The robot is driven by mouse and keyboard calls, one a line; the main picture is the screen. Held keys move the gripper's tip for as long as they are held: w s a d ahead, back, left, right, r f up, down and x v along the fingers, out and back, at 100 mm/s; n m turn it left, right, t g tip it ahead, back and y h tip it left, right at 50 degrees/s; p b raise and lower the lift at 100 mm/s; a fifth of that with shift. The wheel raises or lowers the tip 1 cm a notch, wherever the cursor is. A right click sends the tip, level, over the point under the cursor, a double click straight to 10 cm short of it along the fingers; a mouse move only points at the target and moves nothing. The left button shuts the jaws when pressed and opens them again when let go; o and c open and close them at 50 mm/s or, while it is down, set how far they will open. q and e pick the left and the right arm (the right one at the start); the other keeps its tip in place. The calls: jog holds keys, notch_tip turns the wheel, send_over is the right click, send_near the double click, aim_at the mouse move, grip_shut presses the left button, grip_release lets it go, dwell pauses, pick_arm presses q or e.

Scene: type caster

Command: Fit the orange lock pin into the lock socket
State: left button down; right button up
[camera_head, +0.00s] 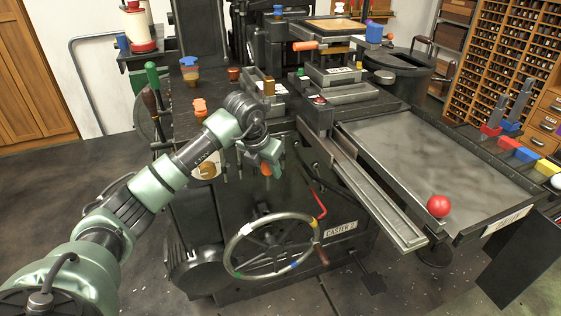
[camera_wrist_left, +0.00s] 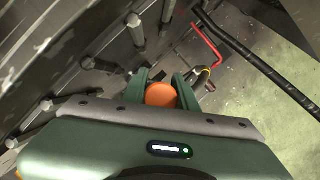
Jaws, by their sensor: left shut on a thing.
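My left gripper (camera_head: 270,158) is in front of the caster's dark front side, with its fingers pointing down. It is shut on an orange piece, which I take to be the orange lock pin (camera_head: 266,170). In the left wrist view the rounded orange end (camera_wrist_left: 161,95) shows between the two green fingers of the gripper (camera_wrist_left: 162,90). The rest of the pin is hidden by the fingers and wrist. I cannot make out the lock socket for certain in either view. My right gripper is not in view.
A handwheel (camera_head: 271,246) and a red lever (camera_head: 319,204) are below and right of the gripper. Several grey pegs (camera_wrist_left: 136,28) stick out from the machine's face. A long tray with a red ball (camera_head: 438,206) is at the right. Open floor lies at the left.

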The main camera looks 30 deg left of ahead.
pick_arm(q)
jog(key=f+n, duration=0.1)
jog(key=a+f, duration=0.1)
jog(key=f, duration=0.1)
jog(key=shift+s+a+n+y+b, duration=0.1)
jog(key=shift+a+n+y+b, duration=0.05)
jog(key=shift+n+y+b, duration=0.25)
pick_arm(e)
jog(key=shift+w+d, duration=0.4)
pick_arm(q)
notch_tip(320, 180, down, 5)
jog(key=b, duration=0.2)
jog(key=shift+b, duration=0.35)
jog(key=shift+f+b, duration=0.3)
jog(key=shift+f, duration=0.1)
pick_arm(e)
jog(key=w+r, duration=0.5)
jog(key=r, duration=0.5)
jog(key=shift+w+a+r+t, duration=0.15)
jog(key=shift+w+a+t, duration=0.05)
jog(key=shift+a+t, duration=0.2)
